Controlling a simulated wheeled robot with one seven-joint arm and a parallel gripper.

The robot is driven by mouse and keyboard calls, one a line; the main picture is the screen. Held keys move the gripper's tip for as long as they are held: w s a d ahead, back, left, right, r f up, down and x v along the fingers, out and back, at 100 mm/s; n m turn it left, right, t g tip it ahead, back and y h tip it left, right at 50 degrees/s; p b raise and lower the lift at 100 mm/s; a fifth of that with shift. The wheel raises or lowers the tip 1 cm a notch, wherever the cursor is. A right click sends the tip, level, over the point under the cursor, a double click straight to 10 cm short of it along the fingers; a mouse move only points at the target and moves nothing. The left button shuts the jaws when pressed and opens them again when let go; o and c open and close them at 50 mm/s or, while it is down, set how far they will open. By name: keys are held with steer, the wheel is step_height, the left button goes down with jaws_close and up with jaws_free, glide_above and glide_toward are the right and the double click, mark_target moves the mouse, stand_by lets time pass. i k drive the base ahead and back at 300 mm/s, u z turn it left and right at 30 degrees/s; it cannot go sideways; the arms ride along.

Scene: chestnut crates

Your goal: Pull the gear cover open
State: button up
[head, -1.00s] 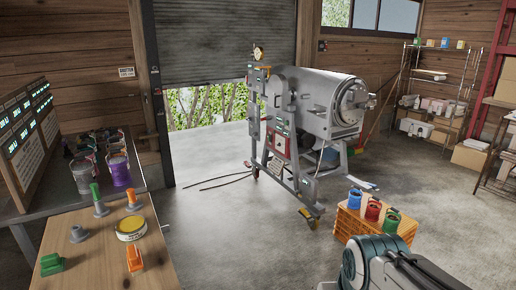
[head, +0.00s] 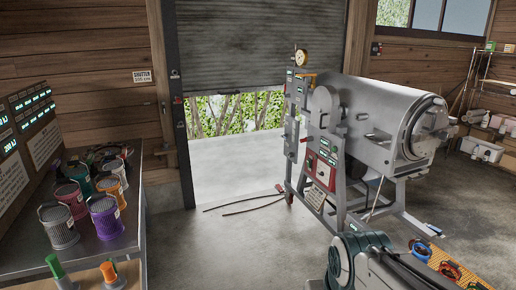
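A large grey drum machine (head: 385,120) stands on a metal frame right of centre in the head view. On its left end is a flat grey plate with a rounded top (head: 325,106), which looks like the gear cover. It stands upright against the frame and appears closed, but any handle or hinge is too small to make out. Part of my arm shows at the bottom right, in front of the machine and apart from it. My gripper is outside the picture.
A bench (head: 130,232) with several coloured cans stands at the left. A half-raised shutter (head: 255,45) is behind. The floor left of the machine is mostly clear.

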mark_target(321, 108)
steer(key=i, duration=3.45)
steer(key=z, duration=0.1)
